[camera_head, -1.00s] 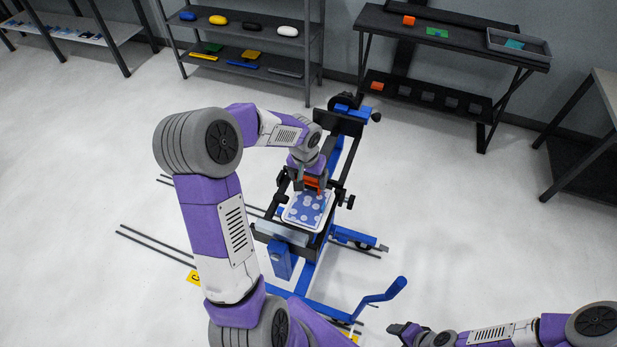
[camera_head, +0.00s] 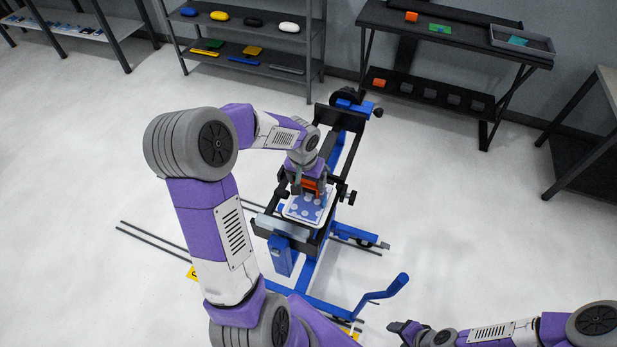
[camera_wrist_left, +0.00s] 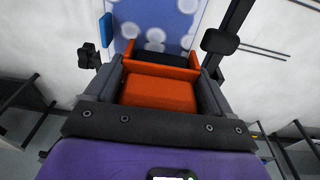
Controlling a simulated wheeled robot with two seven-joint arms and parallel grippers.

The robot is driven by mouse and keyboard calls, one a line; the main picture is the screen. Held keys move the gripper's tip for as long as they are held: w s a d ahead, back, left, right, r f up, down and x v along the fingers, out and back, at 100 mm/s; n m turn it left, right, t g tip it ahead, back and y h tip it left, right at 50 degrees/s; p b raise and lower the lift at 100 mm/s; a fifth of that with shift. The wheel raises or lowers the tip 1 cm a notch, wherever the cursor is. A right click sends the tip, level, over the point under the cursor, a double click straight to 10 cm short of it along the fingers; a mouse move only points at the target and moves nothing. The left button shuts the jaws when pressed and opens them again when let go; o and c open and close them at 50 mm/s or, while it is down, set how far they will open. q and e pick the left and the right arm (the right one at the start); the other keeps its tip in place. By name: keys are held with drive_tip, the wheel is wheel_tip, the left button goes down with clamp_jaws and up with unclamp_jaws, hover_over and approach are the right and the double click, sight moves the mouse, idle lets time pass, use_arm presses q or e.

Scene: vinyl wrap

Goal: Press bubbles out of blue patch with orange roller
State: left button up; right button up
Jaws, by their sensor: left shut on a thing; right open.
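The blue patch (camera_head: 305,207) lies on a white panel (camera_head: 290,213) on the stand and has several pale round bubbles. It also shows in the left wrist view (camera_wrist_left: 172,22), above the roller. My left gripper (camera_head: 308,190) is shut on the orange roller (camera_head: 311,184), at the far part of the patch. In the left wrist view the roller (camera_wrist_left: 160,92) sits between the fingers, its dark front edge at the patch. I cannot tell if it touches. The patch's far part is hidden by the gripper. My right gripper (camera_head: 402,328) is open and empty at the bottom right.
The blue and black stand (camera_head: 330,160) has a blue crank handle (camera_head: 385,292) at its near right and black knobs at the sides. A grey shelf (camera_head: 245,35) and a dark table (camera_head: 450,45) stand behind. Open floor lies around.

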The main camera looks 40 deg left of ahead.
idle(0.3)
use_arm(q)
drive_tip(key=shift+s+d, duration=0.2)
drive_tip(key=shift+s, duration=0.6)
drive_tip(key=shift+s+d+b, duration=0.1)
drive_tip(key=shift+s+b, duration=0.15)
drive_tip(key=shift+b, duration=0.05)
drive_tip(key=shift+s, duration=0.1)
drive_tip(key=shift+s+d, duration=0.3)
drive_tip(key=shift+s, duration=0.65)
drive_tip(key=shift+s+d+b, duration=0.2)
drive_tip(key=shift+s, duration=0.35)
drive_tip(key=shift+s+d+b, duration=0.15)
drive_tip(key=shift+s+b, duration=0.05)
drive_tip(key=shift+s, duration=0.3)
